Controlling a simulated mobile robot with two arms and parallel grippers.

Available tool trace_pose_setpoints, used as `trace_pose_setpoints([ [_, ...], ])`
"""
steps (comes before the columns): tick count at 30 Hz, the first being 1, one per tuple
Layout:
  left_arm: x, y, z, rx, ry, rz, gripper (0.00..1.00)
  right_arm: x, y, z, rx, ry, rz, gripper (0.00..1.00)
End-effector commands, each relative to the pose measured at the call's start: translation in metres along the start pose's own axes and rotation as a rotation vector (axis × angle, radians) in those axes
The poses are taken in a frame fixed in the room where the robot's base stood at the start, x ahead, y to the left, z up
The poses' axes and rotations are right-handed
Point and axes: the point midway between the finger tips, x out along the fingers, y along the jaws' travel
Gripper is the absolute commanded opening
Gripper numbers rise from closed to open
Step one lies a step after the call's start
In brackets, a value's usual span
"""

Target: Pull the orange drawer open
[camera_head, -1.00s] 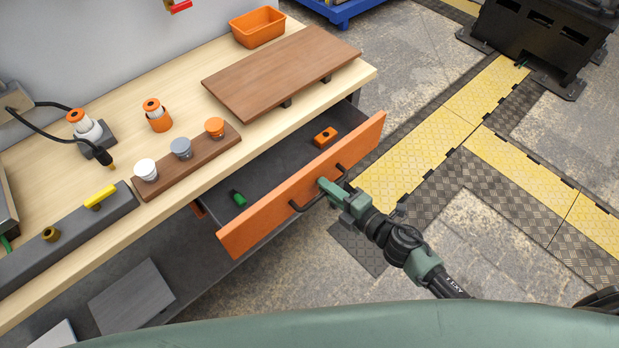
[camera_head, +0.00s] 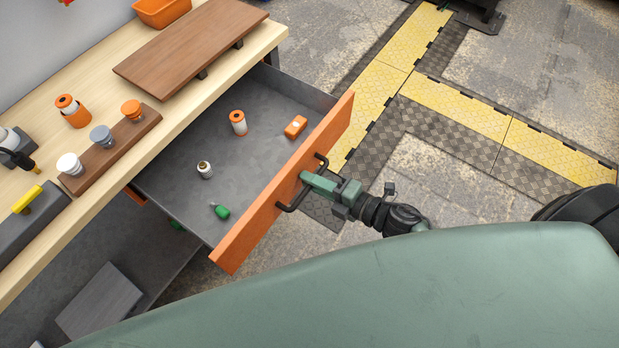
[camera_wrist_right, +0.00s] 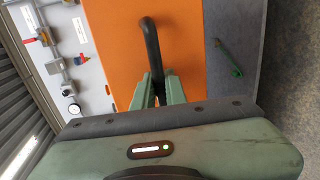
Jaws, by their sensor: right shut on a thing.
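The orange drawer front (camera_head: 290,185) stands well out from the workbench in the head view. The grey drawer inside (camera_head: 185,200) shows, holding a few small parts. My right gripper (camera_head: 308,182) is shut on the black bar handle (camera_head: 292,203) of the drawer. In the right wrist view the green fingers (camera_wrist_right: 160,88) sit around the dark handle (camera_wrist_right: 151,45) in front of the orange panel (camera_wrist_right: 185,35). My left gripper is out of view.
A brown board (camera_head: 190,45) lies on the bench top (camera_head: 95,135).

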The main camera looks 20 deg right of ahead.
Motion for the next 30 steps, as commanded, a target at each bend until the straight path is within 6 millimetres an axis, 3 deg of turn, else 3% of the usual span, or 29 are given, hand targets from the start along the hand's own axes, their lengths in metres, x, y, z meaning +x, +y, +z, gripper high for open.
trace_pose_setpoints([
  [8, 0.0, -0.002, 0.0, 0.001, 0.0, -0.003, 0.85, 0.0, -0.001, -0.001, 0.001, 0.001, -0.002, 0.0],
  [9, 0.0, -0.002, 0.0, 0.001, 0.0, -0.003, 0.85, 0.0, -0.001, -0.001, 0.001, 0.001, -0.002, 0.18],
  [10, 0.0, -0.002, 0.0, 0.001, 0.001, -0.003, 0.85, 0.0, -0.001, -0.001, 0.001, 0.001, -0.002, 0.21],
  [20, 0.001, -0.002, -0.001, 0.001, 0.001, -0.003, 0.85, -0.002, -0.001, 0.0, 0.001, 0.0, -0.001, 0.21],
  [30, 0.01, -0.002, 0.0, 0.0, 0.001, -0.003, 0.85, -0.053, -0.003, -0.001, 0.002, 0.0, -0.005, 0.21],
])
